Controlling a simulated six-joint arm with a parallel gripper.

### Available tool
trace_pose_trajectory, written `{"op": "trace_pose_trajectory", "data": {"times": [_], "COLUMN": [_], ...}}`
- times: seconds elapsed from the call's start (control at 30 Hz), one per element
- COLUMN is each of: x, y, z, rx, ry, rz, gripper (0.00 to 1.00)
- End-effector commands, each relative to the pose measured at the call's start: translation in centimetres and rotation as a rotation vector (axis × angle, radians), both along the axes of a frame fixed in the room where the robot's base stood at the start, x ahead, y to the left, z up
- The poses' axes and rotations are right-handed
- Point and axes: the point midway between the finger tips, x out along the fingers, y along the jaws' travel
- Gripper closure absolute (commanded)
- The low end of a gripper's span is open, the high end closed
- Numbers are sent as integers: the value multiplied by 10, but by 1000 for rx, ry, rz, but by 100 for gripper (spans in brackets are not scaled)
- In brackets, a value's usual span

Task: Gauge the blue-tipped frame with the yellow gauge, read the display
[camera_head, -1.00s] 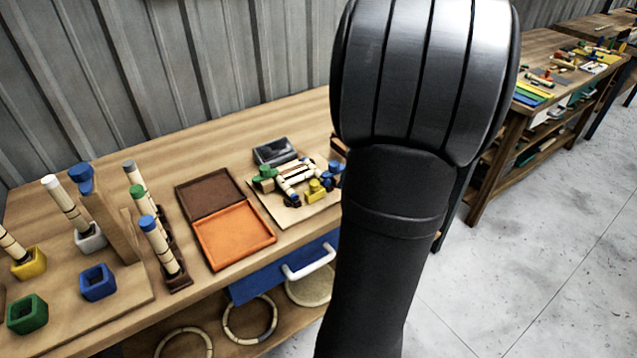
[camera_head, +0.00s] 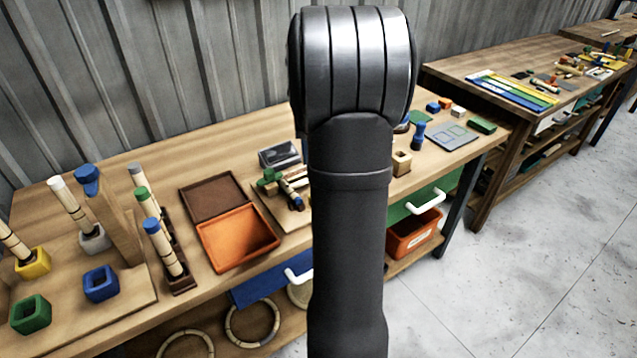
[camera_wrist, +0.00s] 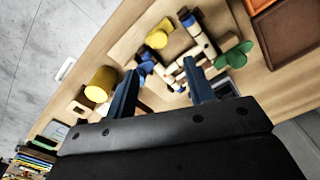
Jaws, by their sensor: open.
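In the wrist view my gripper (camera_wrist: 160,70) is open. Its two dark blue fingers reach over an assembly of pale rattan pieces (camera_wrist: 172,68), with nothing clearly held between them. Blue parts (camera_wrist: 145,65) and a green part (camera_wrist: 233,55) adjoin the assembly. A yellow block (camera_wrist: 160,34) lies beyond it. A larger yellow cylinder (camera_wrist: 102,84) stands left of the left finger. I cannot tell which yellow piece is the gauge. In the head view my arm hides the gripper and most of the assembly; its green end (camera_head: 270,177) shows. No readable display shows.
An orange tray (camera_head: 238,238) and brown tray (camera_head: 213,197) lie left of the assembly. A dark box (camera_head: 280,153) stands behind it. Upright rattan sticks, one blue-tipped (camera_head: 160,240), and coloured sockets (camera_head: 101,284) fill the left. A wooden block (camera_head: 402,163) and small parts stand right.

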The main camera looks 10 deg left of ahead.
Motion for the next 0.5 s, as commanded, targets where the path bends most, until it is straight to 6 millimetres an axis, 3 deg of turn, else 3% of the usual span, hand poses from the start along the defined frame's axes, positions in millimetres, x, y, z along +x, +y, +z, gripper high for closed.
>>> {"op": "trace_pose_trajectory", "data": {"times": [0.3,0.5], "x": [-1,-1], "y": [0,0], "z": [-68,-95], "rx": [0,0], "ry": [3,2], "rz": [-1,-1], "gripper": [51,51]}}
